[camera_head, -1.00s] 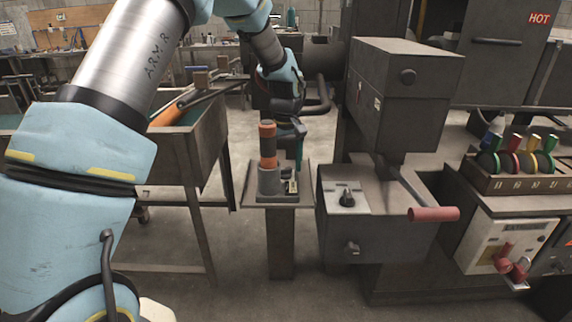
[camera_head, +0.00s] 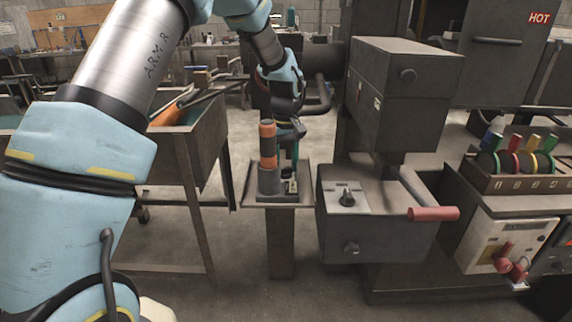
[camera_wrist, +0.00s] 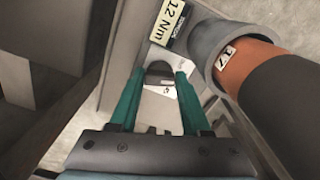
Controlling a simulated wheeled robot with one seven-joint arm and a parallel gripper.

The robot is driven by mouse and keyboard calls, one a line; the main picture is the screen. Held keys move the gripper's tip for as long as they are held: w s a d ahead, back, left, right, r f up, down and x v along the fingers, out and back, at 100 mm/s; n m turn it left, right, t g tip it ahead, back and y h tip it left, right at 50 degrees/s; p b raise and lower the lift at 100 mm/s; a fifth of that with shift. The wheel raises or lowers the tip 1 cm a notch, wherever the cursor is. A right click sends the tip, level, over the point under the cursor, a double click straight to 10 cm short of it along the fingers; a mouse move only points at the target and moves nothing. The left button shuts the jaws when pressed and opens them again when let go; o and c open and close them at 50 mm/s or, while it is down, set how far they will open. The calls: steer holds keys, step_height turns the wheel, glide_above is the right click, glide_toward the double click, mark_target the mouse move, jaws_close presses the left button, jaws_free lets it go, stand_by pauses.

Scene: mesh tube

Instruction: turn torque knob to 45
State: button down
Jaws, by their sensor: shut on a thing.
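My gripper (camera_head: 292,168) reaches down with its teal fingers to the small stand (camera_head: 250,198) on the pedestal. In the wrist view, the fingers are shut on a small dark grey knob (camera_wrist: 158,74). The fingers partly hide it. A white plate with a small number mark (camera_wrist: 160,91), too small to read surely, lies between the fingers. A display reading 12 Nm (camera_wrist: 171,20) is just above the knob in that view. A tool with an orange band (camera_head: 267,150) stands upright in a grey holder (camera_head: 269,181) left of my gripper; its band (camera_wrist: 240,62) carries a "17" tag.
Right of the pedestal is a grey press with a dial (camera_head: 347,198) and a red-handled lever (camera_head: 433,214). A rack of coloured tools (camera_head: 525,155) stands far right. A metal bin table (camera_head: 190,160) is on the left. Floor shows between them.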

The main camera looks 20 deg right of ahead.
mark_target(285, 168)
steer(key=shift+w+a+m+p, duration=0.1)
steer(key=shift+m+p, duration=0.4)
steer(key=shift+m, duration=2.3)
steer(key=shift+c, duration=1.8)
jaws_free()
step_height(285, 168, up, 11)
steer(key=b, duration=0.1)
steer(key=shift+b, duration=0.4)
steer(key=shift+f, duration=0.1)
steer(key=shift+c, duration=0.4)
